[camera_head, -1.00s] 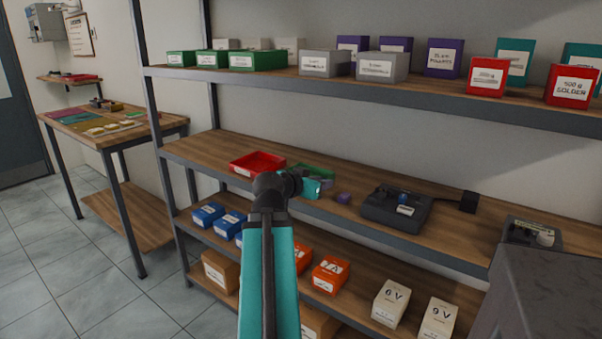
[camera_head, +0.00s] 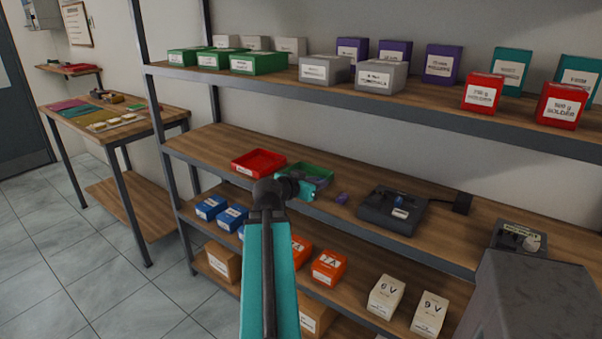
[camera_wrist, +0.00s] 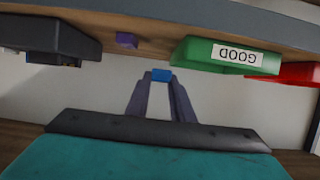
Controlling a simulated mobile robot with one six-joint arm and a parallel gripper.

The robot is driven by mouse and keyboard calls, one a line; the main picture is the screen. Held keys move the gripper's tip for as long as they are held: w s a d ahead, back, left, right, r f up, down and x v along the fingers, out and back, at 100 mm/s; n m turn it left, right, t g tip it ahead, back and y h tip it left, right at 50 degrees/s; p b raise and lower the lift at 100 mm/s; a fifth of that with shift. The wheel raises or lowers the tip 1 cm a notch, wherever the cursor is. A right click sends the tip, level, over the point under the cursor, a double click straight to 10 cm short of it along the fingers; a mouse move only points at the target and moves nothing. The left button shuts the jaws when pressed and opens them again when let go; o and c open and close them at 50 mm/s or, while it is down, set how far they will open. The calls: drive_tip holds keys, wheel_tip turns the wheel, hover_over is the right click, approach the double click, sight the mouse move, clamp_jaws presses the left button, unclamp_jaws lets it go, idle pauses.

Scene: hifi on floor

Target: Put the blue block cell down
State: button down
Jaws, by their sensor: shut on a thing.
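In the wrist view, which shows the scene upside down, my gripper (camera_wrist: 161,82) is shut on a small blue block cell (camera_wrist: 161,75) at its fingertips. The cell appears clear of the shelf, near the green tray (camera_wrist: 190,56) labelled GOOD. In the head view, my arm's wrist hides the fingertips and the held cell. It is in front of the green tray (camera_head: 326,180) on the middle shelf.
A red tray (camera_head: 258,163) stands left of the green one. A small purple block (camera_head: 341,199) lies to the right, then a dark device (camera_head: 375,212) with a blue piece in it. Boxes fill the shelves above and below.

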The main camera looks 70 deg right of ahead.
drive_tip(key=shift+w+d+p, duration=0.75)
drive_tip(key=shift+d+p, duration=0.05)
drive_tip(key=shift+p, duration=0.4)
drive_tip(key=shift+w+d+f+p, duration=0.2)
drive_tip(key=shift+w+d+p, duration=0.15)
drive_tip(key=shift+w+d, duration=0.8)
drive_tip(key=shift+w+d+f+p, duration=0.15)
drive_tip(key=shift+w+d+p, duration=0.15)
drive_tip(key=shift+w+d, duration=0.75)
drive_tip(key=shift+w+d+f+p, duration=0.2)
drive_tip(key=shift+w+d+p, duration=0.15)
drive_tip(key=shift+w+d, duration=0.8)
drive_tip(key=shift+s, duration=0.1)
drive_tip(key=shift+w+d, duration=0.25)
drive_tip(key=shift+d, duration=0.05)
drive_tip(key=shift+f+p, duration=0.75)
drive_tip(key=shift+f, duration=1.05)
drive_tip(key=shift+f, duration=0.15)
drive_tip(key=c, duration=1.5)
unclamp_jaws()
drive_tip(key=shift+c, duration=0.2)
